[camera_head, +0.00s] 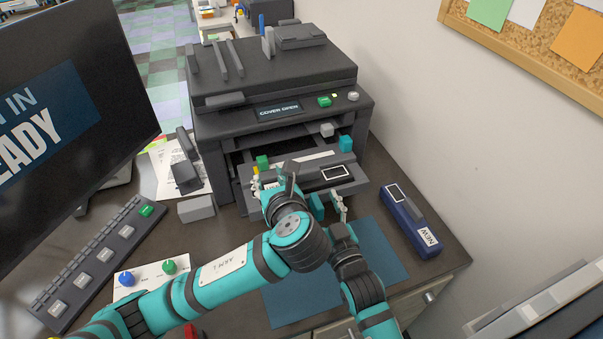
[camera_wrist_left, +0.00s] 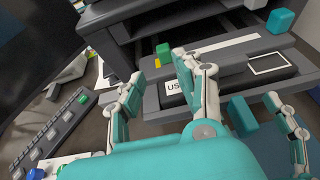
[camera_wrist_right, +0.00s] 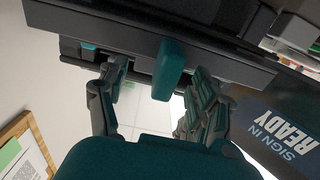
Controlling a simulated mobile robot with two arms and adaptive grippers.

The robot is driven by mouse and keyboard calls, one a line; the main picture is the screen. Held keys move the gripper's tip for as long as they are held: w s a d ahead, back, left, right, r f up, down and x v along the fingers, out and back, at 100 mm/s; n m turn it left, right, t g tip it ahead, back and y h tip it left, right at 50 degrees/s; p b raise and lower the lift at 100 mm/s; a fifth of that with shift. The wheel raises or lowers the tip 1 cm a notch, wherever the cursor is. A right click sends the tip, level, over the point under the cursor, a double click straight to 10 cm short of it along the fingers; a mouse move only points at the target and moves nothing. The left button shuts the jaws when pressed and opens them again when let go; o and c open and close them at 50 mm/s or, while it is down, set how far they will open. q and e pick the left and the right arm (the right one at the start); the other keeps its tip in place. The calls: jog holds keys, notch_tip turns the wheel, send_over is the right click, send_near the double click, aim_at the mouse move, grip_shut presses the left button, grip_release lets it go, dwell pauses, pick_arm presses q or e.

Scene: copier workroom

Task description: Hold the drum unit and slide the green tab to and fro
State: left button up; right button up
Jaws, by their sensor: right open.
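The drum unit (camera_head: 347,184) is a dark cartridge on the pulled-out front of the copier (camera_head: 218,181), with a white-framed label and a white strip. A label starting "US" (camera_wrist_left: 174,88) shows in the left wrist view. The green tab (camera_head: 262,161) is at the drum unit's left end, beside a small yellow mark (camera_wrist_left: 158,63). My left gripper (camera_head: 273,182) is open just in front of that end, apart from the tab. My right gripper (camera_head: 327,207) is open around the teal handle (camera_wrist_right: 172,68) at the front; contact cannot be told.
A navy unit labelled "NEW" (camera_head: 411,222) lies on the desk to the right. A blue mat (camera_head: 290,302) lies under my arms. A monitor (camera_head: 70,120) and a keyboard (camera_head: 95,262) stand on the left. The copier display reads "COVER OPEN" (camera_head: 279,111).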

jog(key=shift+o, duration=1.2)
jog(key=shift+s, duration=0.1)
jog(key=v, duration=1.1)
jog(key=shift+s+d, duration=0.15)
jog(key=shift+s, duration=0.25)
